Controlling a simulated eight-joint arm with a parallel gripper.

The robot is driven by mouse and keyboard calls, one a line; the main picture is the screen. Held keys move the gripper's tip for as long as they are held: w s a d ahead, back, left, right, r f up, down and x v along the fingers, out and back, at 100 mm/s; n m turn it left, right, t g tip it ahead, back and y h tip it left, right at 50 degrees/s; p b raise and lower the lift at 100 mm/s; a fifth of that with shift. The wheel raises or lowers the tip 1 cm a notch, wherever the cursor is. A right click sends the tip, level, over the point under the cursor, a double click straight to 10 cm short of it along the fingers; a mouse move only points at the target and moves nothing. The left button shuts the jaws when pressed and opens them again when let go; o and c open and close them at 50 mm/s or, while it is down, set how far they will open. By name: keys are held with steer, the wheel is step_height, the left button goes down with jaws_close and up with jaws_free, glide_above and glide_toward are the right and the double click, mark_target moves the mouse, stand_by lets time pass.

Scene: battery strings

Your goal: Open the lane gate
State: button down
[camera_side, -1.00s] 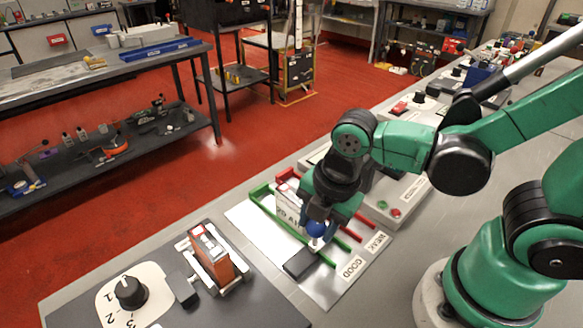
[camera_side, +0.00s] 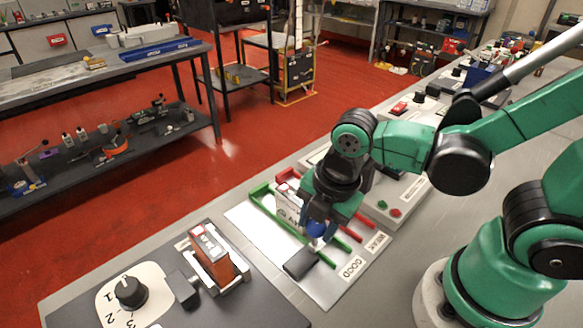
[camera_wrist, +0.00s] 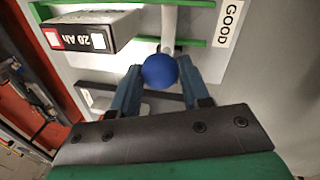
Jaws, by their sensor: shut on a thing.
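The blue ball knob (camera_side: 316,229) sits on a pale stem at the near end of the lane marked GOOD. In the wrist view the knob (camera_wrist: 160,70) is between the fingertips of my gripper (camera_wrist: 160,75), which is shut on it. The pale stem runs up from it between green rails (camera_wrist: 118,16). In the side view my gripper (camera_side: 318,222) reaches down over the knob and partly hides it. A battery box labelled 20 Ah (camera_wrist: 95,30) stands in the green lane. A dark bar (camera_side: 300,262) lies near the knob at the lane's near end.
Red rails of the lane marked WEAK (camera_side: 365,219) lie just right of the green ones. An orange battery (camera_side: 217,256) stands in a cradle at left, next to a black dial (camera_side: 130,292). A panel with red and green buttons (camera_side: 395,212) lies behind the lanes.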

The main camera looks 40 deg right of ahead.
steer(key=shift+a, duration=2.6)
steer(key=shift+c, duration=2.1)
jaws_free()
steer(key=shift+d, duration=0.1)
steer(key=shift+s+r, duration=0.15)
steer(key=shift+r, duration=0.75)
steer(key=shift+s+r, duration=0.2)
steer(key=shift+r, duration=0.75)
steer(key=shift+s+r, duration=0.15)
steer(key=shift+r, duration=0.75)
steer(key=shift+d, duration=0.1)
